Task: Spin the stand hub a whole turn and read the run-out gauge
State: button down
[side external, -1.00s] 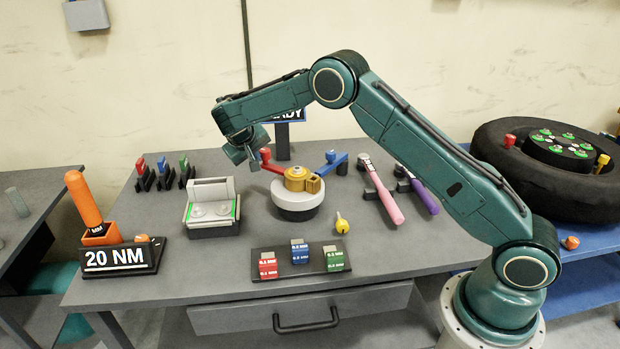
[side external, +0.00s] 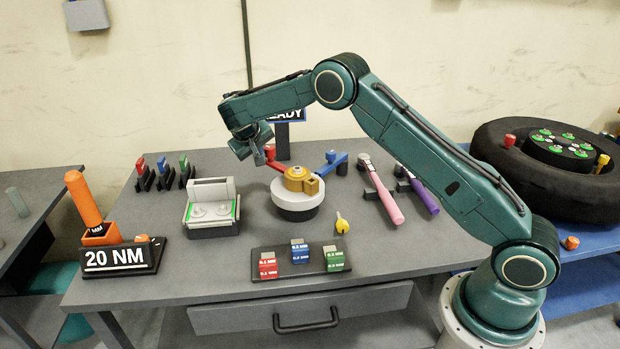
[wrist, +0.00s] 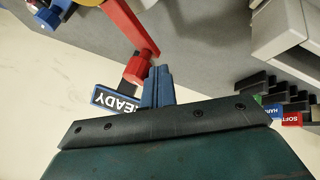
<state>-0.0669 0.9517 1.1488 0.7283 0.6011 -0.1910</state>
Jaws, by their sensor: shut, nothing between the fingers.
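The stand hub (side external: 299,180) is a gold, round part on a white disc (side external: 297,201) in the middle of the bench. A red arm with an upright red peg reaches from its back left, and a blue arm (side external: 331,160) from its back right. My gripper (side external: 262,159) is shut and empty, close beside the red peg. In the wrist view its fingertips (wrist: 160,72) sit right next to the red peg (wrist: 137,70); I cannot tell if they touch. A sign reading READY (side external: 289,115) stands behind the hub. I see no gauge number on it.
A grey block with a green-edged tray (side external: 211,208) stands left of the hub. A rack of coloured blocks (side external: 300,262) lies in front, and a small yellow piece (side external: 342,226) at front right. Pink (side external: 385,200) and purple handled tools lie to the right.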

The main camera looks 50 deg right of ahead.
jog(key=shift+s+d+m+g, duration=0.9)
jog(key=shift+s+d+m, duration=0.65)
jog(key=shift+d, duration=3.85)
jog(key=shift+s+d+f+m+g, duration=0.1)
jog(key=shift+s+d+m+g, duration=0.55)
jog(key=shift+s+m, duration=0.5)
jog(key=shift+s+d+r+m+g, duration=0.1)
jog(key=shift+s+d+m+g, duration=0.6)
jog(key=shift+s, duration=0.8)
jog(key=shift+s+d+f+m+g, duration=0.1)
jog(key=shift+s+d+m+g, duration=0.4)
jog(key=shift+s+m, duration=0.7)
jog(key=shift+s, duration=0.15)
jog(key=shift+a, duration=0.1)
